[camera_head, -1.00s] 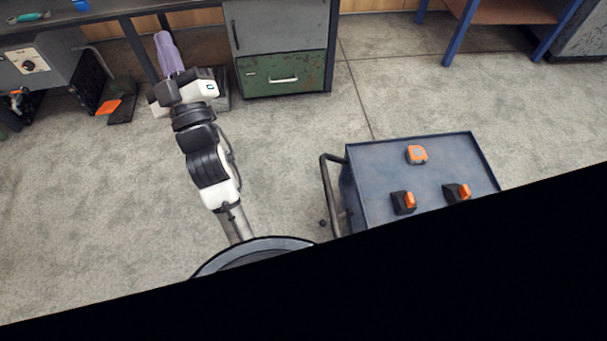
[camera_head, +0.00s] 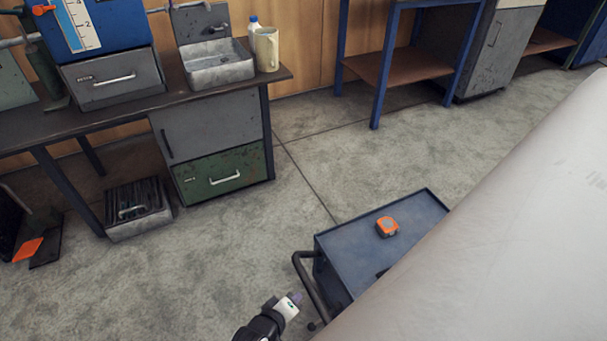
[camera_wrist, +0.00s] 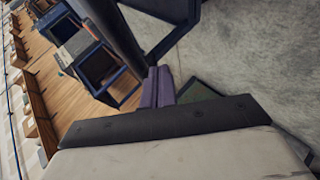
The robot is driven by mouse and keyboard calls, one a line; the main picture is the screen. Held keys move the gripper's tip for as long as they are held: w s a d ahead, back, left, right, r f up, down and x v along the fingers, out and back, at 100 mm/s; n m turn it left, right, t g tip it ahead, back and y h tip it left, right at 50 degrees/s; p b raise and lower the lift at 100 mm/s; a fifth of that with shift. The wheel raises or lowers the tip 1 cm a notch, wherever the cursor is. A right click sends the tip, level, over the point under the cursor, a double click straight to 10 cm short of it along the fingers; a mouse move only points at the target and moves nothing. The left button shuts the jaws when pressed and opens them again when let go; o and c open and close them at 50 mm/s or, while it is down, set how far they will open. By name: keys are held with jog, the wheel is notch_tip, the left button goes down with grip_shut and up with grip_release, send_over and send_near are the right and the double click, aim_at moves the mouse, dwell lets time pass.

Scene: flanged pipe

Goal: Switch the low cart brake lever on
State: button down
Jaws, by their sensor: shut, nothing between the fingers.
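The low blue cart (camera_head: 345,240) stands on the floor at the lower right of the head view, with a dark handle rail (camera_head: 308,285) at its left end. Only a small dark piece (camera_head: 382,272) of what sits on its near top shows; I see no brake lever clearly, and a large pale surface covers the near part. My gripper (camera_head: 297,298) is just left of the handle rail, apart from the cart top as far as I can tell. Its purple fingers (camera_wrist: 157,86) are together and empty in the wrist view.
An orange tape measure (camera_head: 387,226) lies on the cart top. The large pale surface (camera_head: 480,260) fills the lower right, too close to identify. A workbench with a green drawer (camera_head: 220,175) stands left; a blue-legged table (camera_head: 400,60) stands behind. Floor between is clear.

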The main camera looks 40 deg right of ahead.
jog(key=s+a+f+m+g+y, duration=0.25)
jog(key=s+a+f, duration=0.2)
jog(key=f, duration=0.25)
jog(key=shift+n+g, duration=0.25)
jog(key=shift+n, duration=0.2)
jog(key=b+x, duration=0.1)
jog(key=x, duration=0.3)
jog(key=b+x, duration=0.1)
jog(key=x, duration=0.4)
jog(key=b+x, duration=0.1)
jog(key=x, duration=0.4)
jog(key=shift+s+d+r, duration=0.1)
jog(key=shift+d+r, duration=0.1)
jog(key=shift+d, duration=0.2)
jog(key=f+h+b, duration=0.1)
jog(key=b, duration=0.2)
jog(key=shift+f, duration=0.35)
jog(key=shift+s+d+f+h+b, duration=0.1)
jog(key=shift+d+f+h+b, duration=0.25)
jog(key=shift+d+f+b, duration=0.4)
jog(key=shift+a+r, duration=0.2)
